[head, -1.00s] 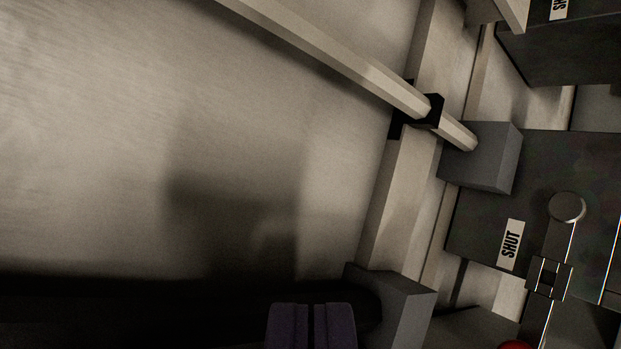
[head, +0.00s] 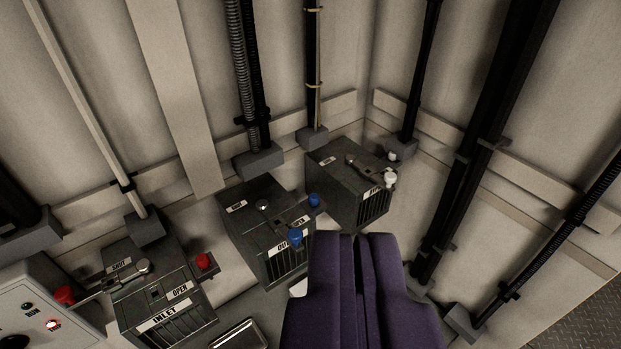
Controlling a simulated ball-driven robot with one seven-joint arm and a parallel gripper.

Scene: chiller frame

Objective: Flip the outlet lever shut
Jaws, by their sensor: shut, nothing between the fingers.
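The outlet box (head: 247,226) is the dark middle box, with a partly hidden front label that starts "OU". Its SHUT label (head: 236,206) is at the left of its top and its OPEN label (head: 299,222) at the right. A round pivot (head: 262,206) sits on top. A blue knob (head: 295,238) is in front near OPEN, apparently the lever's end; the lever's bar is hard to make out. Another blue knob (head: 314,200) is at the box's right. My gripper (head: 358,238) is shut and empty, in front and right of this box, apparently apart from it.
The INLET box (head: 130,297) with red knobs (head: 204,261) stands left. A third box (head: 345,190) with white knobs (head: 390,180) stands behind right. A control panel (head: 30,305) is at lower left. Pipes (head: 465,150) run down the walls.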

